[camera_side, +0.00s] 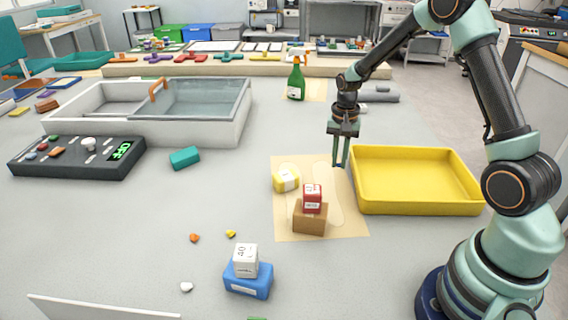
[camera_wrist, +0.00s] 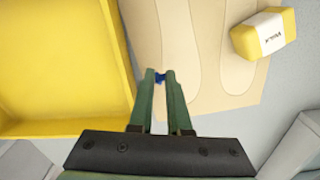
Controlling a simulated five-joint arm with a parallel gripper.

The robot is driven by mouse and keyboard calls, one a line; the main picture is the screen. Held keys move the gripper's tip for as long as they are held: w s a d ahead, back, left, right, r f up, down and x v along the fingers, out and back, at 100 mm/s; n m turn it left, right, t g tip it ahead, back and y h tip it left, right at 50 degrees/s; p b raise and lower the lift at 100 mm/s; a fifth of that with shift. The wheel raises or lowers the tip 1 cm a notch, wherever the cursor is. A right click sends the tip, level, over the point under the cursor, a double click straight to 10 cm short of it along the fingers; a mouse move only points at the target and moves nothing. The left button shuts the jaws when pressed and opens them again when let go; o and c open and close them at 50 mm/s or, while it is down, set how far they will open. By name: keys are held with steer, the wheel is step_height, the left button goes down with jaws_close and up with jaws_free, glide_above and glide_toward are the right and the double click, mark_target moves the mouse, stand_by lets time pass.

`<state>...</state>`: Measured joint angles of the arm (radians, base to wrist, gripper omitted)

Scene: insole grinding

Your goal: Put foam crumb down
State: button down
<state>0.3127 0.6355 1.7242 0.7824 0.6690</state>
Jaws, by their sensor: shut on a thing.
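A small blue foam crumb (camera_wrist: 160,77) is pinched between the fingertips of my gripper (camera_wrist: 160,76) in the wrist view. In the side view my gripper (camera_side: 340,164) points down beside the left rim of the yellow tray (camera_side: 415,198), above the far right part of the tan sheet with insole outlines (camera_side: 350,228). The crumb shows there only as a dark blue spot at the fingertips. The yellow tray looks empty and also lies left of the fingers in the wrist view (camera_wrist: 60,128). An orange crumb (camera_side: 194,238), a yellow crumb (camera_side: 230,234) and a white crumb (camera_side: 186,287) lie on the table.
A yellow-and-white block (camera_side: 286,179) and a red block (camera_side: 312,198) on a brown block (camera_side: 310,218) stand on the sheet. A white block rests on a blue block (camera_side: 248,284) in front. A green spray bottle (camera_side: 296,80) stands behind. A grey basin (camera_side: 200,130) is at left.

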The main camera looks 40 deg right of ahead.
mark_target(419, 141)
step_height(419, 141, up, 15)
steer(key=d+r+n, duration=0.1)
steer(key=d+r, duration=0.1)
steer(key=d, duration=1.6)
steer(key=s+d+f+n, duration=0.1)
steer(key=s+d, duration=0.3)
steer(key=d, duration=0.3)
steer(key=s+d, duration=0.4)
steer(key=d, duration=0.4)
steer(key=f, duration=2)
steer(key=shift+a, duration=0.2)
steer(key=c, duration=0.9)
jaws_free()
steer(key=shift+f, duration=0.1)
steer(key=shift+o, duration=0.2)
